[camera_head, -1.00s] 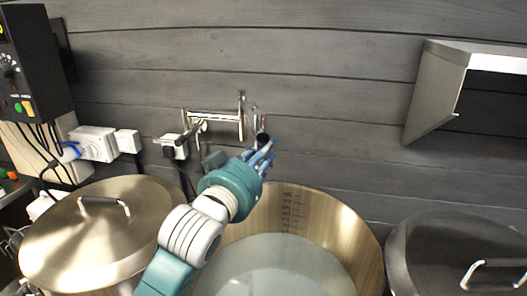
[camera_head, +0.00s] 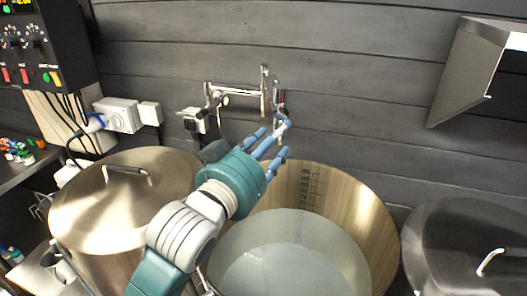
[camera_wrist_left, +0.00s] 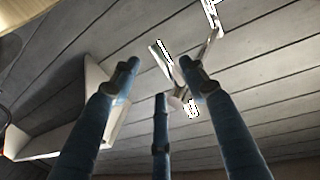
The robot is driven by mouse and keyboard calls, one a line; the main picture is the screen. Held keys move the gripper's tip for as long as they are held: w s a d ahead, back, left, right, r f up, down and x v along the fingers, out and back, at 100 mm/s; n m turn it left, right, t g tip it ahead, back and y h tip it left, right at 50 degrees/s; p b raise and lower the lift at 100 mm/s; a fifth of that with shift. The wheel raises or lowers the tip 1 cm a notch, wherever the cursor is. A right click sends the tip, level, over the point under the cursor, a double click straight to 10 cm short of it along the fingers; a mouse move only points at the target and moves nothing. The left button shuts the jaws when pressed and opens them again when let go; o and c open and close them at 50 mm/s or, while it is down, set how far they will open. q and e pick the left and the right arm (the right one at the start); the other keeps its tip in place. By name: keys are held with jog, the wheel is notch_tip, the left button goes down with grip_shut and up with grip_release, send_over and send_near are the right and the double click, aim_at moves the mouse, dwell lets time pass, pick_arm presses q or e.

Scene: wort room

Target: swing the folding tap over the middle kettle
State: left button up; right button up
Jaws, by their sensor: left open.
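The folding tap (camera_head: 236,92) is chrome and mounted on the dark plank wall. Its arm runs along the wall to an upright joint, with another part hanging at its right end, behind and left of the middle kettle (camera_head: 375,215). This kettle is open, with pale liquid inside. My left gripper (camera_head: 272,138) is open, its blue fingers spread just below the tap's right end, above the kettle's back-left rim. In the left wrist view, bright tap parts (camera_wrist_left: 207,48) show beyond the open fingers; nothing is visibly held. Whether a finger touches the tap I cannot tell. My right gripper is out of view.
A lidded kettle (camera_head: 90,208) stands left and a dark lidded one (camera_head: 445,245) right. A control box (camera_head: 45,45) and white sockets (camera_head: 122,115) are on the left wall. A metal hood (camera_head: 462,80) juts from the right wall. The wall above the tap is clear.

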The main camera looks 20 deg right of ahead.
pick_arm(q)
jog(key=v, duration=0.5)
jog(key=shift+s+a+f, duration=0.1)
jog(key=shift+s+a, duration=0.05)
jog(key=shift+s, duration=0.15)
